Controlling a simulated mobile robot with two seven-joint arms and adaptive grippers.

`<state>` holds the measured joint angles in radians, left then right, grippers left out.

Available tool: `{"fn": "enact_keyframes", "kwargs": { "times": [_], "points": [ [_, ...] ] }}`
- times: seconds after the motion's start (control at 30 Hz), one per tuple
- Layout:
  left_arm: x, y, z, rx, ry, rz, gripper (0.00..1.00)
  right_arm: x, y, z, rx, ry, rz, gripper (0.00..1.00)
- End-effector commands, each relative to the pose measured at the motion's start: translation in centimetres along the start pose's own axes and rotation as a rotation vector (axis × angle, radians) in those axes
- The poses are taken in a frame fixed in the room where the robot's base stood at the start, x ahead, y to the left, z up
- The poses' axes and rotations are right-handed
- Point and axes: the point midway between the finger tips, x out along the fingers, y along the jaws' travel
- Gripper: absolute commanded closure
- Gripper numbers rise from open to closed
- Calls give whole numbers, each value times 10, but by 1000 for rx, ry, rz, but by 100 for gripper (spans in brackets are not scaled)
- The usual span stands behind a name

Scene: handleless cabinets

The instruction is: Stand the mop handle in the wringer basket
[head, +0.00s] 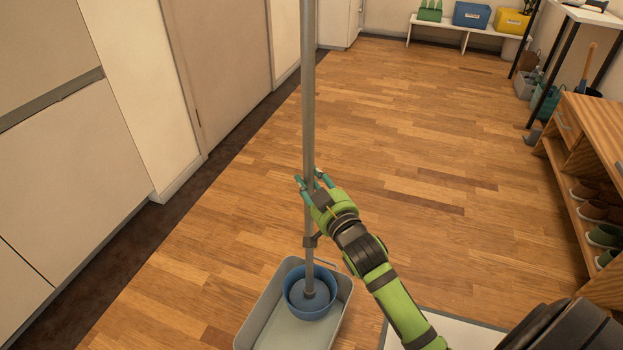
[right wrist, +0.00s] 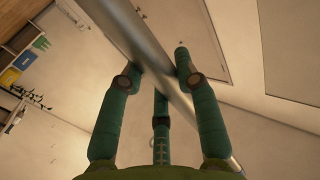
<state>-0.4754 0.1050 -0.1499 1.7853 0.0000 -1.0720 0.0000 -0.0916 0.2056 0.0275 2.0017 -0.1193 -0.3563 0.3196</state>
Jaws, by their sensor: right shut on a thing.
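The mop handle (head: 308,110) is a long grey pole, close to upright in the head view, with its top out of frame. My right gripper (head: 314,186) is shut on it partway up; the green fingers close around the pole (right wrist: 150,45) in the right wrist view. The round blue wringer basket (head: 330,306) sits in a grey rectangular bucket (head: 258,310) on the floor. The handle's lower end appears inside the basket's rim, near its middle; I cannot tell whether it rests on the bottom. My left gripper is not in view.
Handleless cabinets (head: 70,165) line the left side. A wooden shoe shelf (head: 590,130) stands at right. A low white bench (head: 465,27) with coloured boxes is at the back. A pale mat or board edge (head: 455,330) lies right of the bucket. The middle floor is clear.

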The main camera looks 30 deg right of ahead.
Motion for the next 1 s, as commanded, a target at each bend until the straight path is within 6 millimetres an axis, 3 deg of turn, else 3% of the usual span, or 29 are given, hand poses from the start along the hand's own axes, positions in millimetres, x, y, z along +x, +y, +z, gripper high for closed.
{"fn": "enact_keyframes", "kwargs": {
  "times": [0.17,0.2,0.27,0.67,0.77,1.0],
  "points": [
    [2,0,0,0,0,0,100,0,0,3,0,4,0,100],
    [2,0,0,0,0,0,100,0,0,2,0,4,0,60],
    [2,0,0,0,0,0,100,0,0,2,0,4,0,40],
    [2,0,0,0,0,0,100,-4,0,5,0,-3,0,40],
    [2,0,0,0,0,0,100,-16,0,6,0,-3,0,40],
    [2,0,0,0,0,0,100,-66,0,5,0,-3,0,40]
  ]
}}
